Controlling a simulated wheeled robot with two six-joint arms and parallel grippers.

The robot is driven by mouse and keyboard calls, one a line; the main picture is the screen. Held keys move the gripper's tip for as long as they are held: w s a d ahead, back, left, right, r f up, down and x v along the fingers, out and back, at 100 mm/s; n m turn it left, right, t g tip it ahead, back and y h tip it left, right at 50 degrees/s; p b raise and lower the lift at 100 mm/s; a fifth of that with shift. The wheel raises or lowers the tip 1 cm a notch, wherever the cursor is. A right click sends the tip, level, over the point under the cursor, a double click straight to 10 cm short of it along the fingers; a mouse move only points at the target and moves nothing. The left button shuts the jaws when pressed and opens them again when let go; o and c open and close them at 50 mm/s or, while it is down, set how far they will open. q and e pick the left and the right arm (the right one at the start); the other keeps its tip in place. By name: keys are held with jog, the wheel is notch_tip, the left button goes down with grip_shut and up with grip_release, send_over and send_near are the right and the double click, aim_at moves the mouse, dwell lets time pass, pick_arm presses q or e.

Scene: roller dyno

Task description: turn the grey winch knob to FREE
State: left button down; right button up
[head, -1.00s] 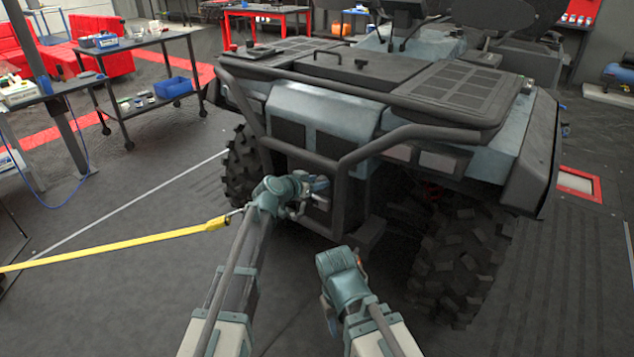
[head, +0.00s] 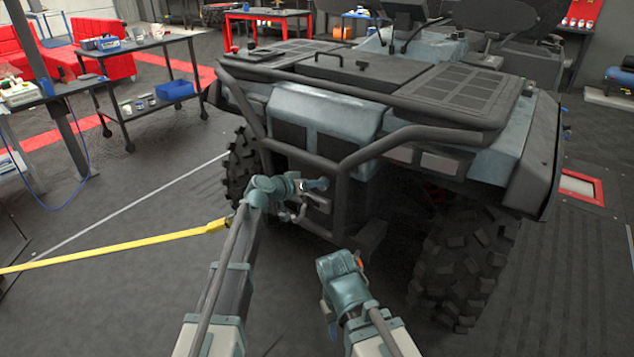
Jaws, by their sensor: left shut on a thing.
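The grey-blue off-road vehicle (head: 325,108) stands with its tube bumper towards me. The winch housing (head: 318,207) is a dark block low behind the bumper. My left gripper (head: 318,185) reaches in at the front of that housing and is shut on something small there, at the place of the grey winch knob. The jaws and wrist hide the knob, so its pointing and any FREE mark cannot be read. My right gripper (head: 330,312) hangs low in front of the vehicle, apart from it. Its fingers are mostly hidden by its own wrist.
The bumper tubes (head: 345,160) surround the winch area closely. A dark wheeled cart (head: 150,108) with a blue bin stands at the left. The floor at left is mostly clear.

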pick_arm(q)
jog(key=n+h+b, duration=0.1)
jog(key=n+b, duration=0.1)
jog(key=n+h+b, duration=0.2)
jog(key=n, duration=0.1)
jog(key=f+n+g+h+b, duration=0.1)
jog(key=n+b, duration=0.1)
jog(key=n, duration=0.1)
jog(key=shift+d+h, duration=0.2)
jog(key=shift+h, duration=0.2)
jog(key=c, duration=1.6)
grip_release()
jog(key=shift+r+n+h+b, duration=0.15)
jog(key=shift+n+h+b, duration=0.25)
jog(key=shift+n+b, duration=0.65)
jog(key=c, duration=1.6)
grip_release()
jog(key=c, duration=1.5)
grip_release()
jog(key=shift+n, duration=0.25)
jog(key=shift+c, duration=0.2)
jog(key=o, duration=1.2)
jog(key=shift+s+r, duration=0.15)
jog(key=shift+r, duration=0.05)
jog(key=v, duration=0.9)
jog(key=p+v, duration=0.1)
jog(key=v, duration=0.3)
jog(key=shift+s+a+r, duration=0.3)
